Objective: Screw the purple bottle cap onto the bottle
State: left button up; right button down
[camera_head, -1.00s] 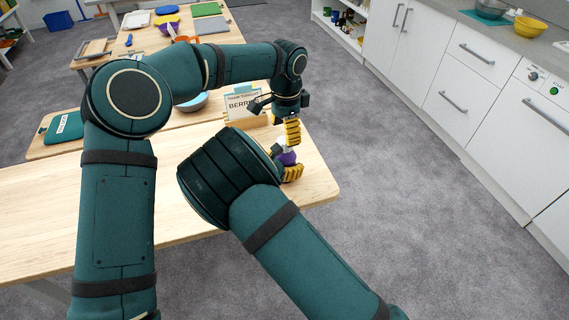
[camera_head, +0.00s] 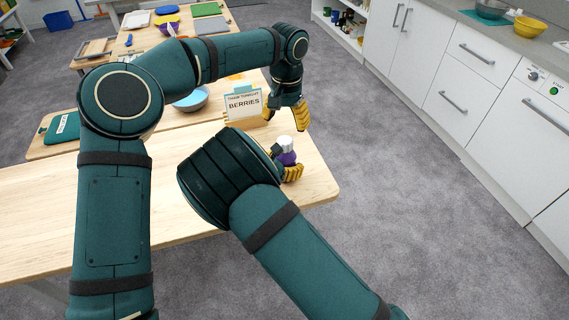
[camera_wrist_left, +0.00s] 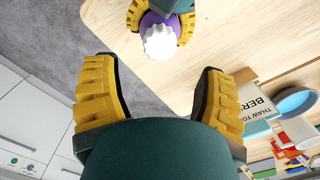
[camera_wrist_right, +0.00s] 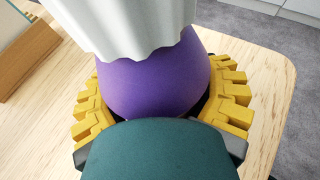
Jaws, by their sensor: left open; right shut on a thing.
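The purple bottle (camera_head: 289,158) stands near the right end of the table, with a white ridged cap (camera_head: 286,142) on its top. The cap itself is white, not purple. In the right wrist view the cap (camera_wrist_right: 125,25) covers the neck above the purple body (camera_wrist_right: 155,85); its thread is hidden. My right gripper (camera_head: 284,163) is shut on the bottle, with yellow fingers on both sides of the body. My left gripper (camera_head: 286,112) is open and empty, above and beyond the cap. In the left wrist view the cap (camera_wrist_left: 160,42) lies ahead of its spread fingers (camera_wrist_left: 158,92).
A sign reading BERRIES (camera_head: 243,103) stands on the table close to the left gripper. A blue bowl (camera_head: 191,100) and a green board (camera_head: 62,127) are farther left. The table's right edge is close to the bottle, with open floor beyond.

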aim_at(285, 140)
pick_arm(q)
jog(key=shift+s+a+f, duration=0.1)
jog(key=shift+f, duration=3.95)
grip_shut()
jog(key=shift+m, duration=0.9)
grip_release()
